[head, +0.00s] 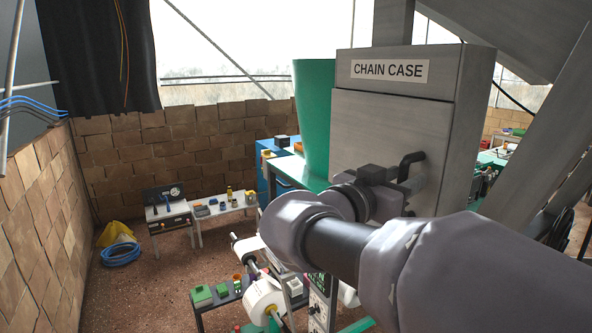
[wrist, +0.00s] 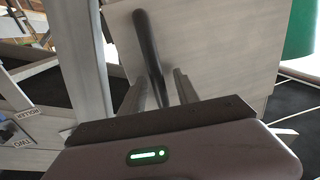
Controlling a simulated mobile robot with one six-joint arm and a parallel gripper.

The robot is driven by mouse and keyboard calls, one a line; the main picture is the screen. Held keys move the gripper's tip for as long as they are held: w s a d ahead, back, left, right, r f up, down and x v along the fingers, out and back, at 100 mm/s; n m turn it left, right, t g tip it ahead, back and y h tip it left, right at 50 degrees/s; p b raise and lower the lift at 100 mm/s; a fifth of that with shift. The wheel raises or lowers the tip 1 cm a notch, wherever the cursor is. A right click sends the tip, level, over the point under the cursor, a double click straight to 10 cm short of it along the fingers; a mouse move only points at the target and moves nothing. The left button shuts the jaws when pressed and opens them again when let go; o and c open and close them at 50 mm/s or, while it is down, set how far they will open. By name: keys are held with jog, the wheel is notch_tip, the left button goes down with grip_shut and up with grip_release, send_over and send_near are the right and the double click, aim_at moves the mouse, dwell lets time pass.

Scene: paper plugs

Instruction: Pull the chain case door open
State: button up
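The chain case (head: 472,95) is a tall grey metal box with a "CHAIN CASE" label near its top. Its door (head: 375,125) is a flat grey panel on the front and looks shut. A black bent bar handle (head: 411,160) stands out from the door. My gripper (head: 408,184) is at the handle, low on the door. In the wrist view, the handle (wrist: 147,40) runs down between the two fingers of my gripper (wrist: 160,78). The fingers are apart, with some gap beside the bar. The lower end of the handle is hidden behind the gripper body.
A green hopper-like part (head: 314,115) stands left of the case. Slanted grey beams (head: 545,135) rise close on the right. A paper roll (head: 263,298) and a low bench with small boxes (head: 202,296) are below left. Floor is open farther left.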

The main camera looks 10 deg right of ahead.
grip_shut()
dwell(1.4)
